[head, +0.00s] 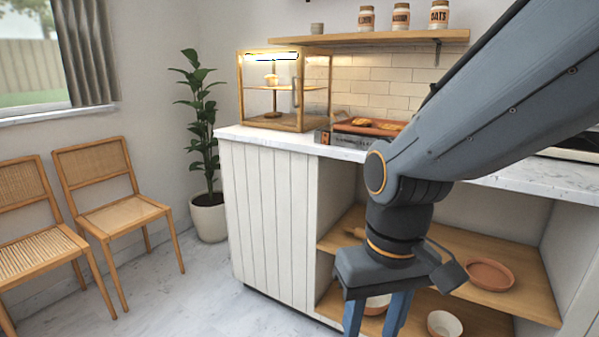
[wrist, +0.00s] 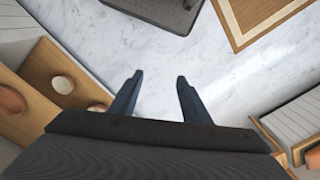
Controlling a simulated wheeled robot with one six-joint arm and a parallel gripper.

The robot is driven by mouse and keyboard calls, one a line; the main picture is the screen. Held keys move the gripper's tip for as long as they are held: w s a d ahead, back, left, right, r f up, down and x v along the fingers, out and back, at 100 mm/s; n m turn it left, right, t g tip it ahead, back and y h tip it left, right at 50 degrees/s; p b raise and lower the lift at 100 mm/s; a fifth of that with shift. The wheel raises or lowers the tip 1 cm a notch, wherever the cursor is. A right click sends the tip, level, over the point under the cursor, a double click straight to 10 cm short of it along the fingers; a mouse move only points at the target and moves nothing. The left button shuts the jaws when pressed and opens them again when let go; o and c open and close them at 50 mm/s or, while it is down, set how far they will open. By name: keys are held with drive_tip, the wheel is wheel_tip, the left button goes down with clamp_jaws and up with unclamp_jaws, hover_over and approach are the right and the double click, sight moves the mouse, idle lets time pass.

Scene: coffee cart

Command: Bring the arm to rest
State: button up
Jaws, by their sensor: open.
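My gripper (head: 378,312) hangs from my blue-grey arm, in front of the open shelves of the counter in the head view. Its two blue fingers point down and are cut off by the bottom edge of the picture. In the wrist view my gripper (wrist: 158,82) shows both fingers apart with only the pale marble floor (wrist: 150,45) between them. Nothing is held, and neither finger touches anything that I can see.
The counter (head: 270,205) has wooden shelves (head: 500,272) with a terracotta dish (head: 490,274) and a bowl (head: 444,324). A display case (head: 285,90) and a tray of pastries (head: 366,128) stand on top. Chairs (head: 112,190) and a potted plant (head: 208,215) stand left. Floor between is clear.

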drive_tip(key=d+r+m+p, duration=0.2)
drive_tip(key=d+r+p, duration=0.6)
drive_tip(key=p, duration=0.8)
drive_tip(key=shift+d+r+m+h, duration=0.3)
drive_tip(key=shift+d+r, duration=0.05)
drive_tip(key=shift+r, duration=0.15)
drive_tip(key=shift+c, duration=0.3)
